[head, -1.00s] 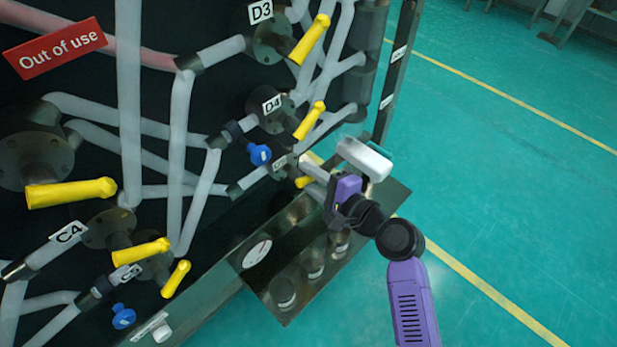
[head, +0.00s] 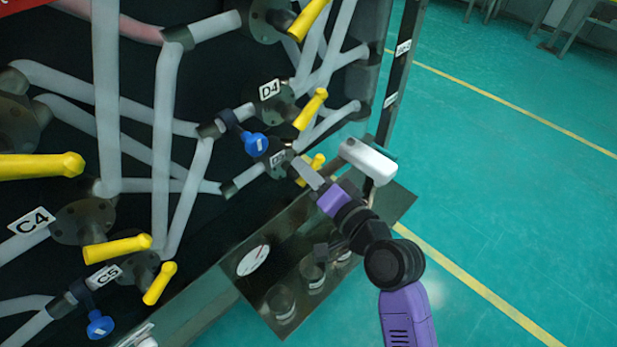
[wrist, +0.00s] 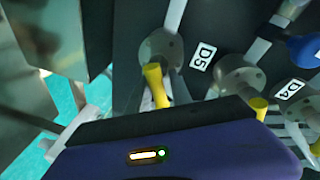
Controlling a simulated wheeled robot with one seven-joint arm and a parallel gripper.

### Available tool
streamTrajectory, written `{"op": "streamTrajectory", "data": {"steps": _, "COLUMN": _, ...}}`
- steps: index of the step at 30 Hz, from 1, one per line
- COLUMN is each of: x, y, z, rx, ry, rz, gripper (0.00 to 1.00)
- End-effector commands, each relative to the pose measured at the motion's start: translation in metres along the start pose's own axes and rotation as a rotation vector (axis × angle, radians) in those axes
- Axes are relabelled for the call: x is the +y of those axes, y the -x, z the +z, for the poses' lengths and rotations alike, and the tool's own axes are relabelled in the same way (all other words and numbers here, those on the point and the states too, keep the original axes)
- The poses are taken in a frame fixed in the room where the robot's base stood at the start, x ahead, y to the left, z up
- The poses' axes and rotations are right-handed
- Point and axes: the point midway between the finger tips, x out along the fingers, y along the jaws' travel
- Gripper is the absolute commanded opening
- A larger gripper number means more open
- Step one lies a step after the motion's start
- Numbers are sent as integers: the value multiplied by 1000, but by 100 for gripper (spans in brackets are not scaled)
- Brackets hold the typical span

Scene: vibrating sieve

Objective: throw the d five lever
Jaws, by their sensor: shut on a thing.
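The yellow D5 lever (head: 316,162) sits at the D5 valve, low on the right of the dark pipe panel, and is partly hidden by my gripper. In the wrist view the D5 lever (wrist: 154,82) stands out from its round flange beside the D5 label (wrist: 202,57). My gripper (head: 305,174) is at this lever, with its fingers shut on it. In the wrist view the purple gripper body covers the bottom, and the fingertips are mostly hidden.
The yellow D4 lever (head: 312,108) is just above, with a blue valve knob (head: 256,143) to its left. A metal shelf with a dial gauge (head: 252,260) juts out below my arm. The green floor to the right is open.

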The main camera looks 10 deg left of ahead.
Motion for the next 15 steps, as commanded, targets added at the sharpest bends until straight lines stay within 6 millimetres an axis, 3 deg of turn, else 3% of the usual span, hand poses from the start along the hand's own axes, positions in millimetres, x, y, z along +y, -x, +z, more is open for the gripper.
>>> {"op": "streamTrajectory", "data": {"steps": 1, "x": 12, "y": -1, "z": 11, "rx": -14, "ry": 20, "rz": 16, "gripper": 0}}
{"op": "streamTrajectory", "data": {"steps": 15, "x": 9, "y": 0, "z": 8, "rx": 9, "ry": 125, "rz": 5, "gripper": 0}}
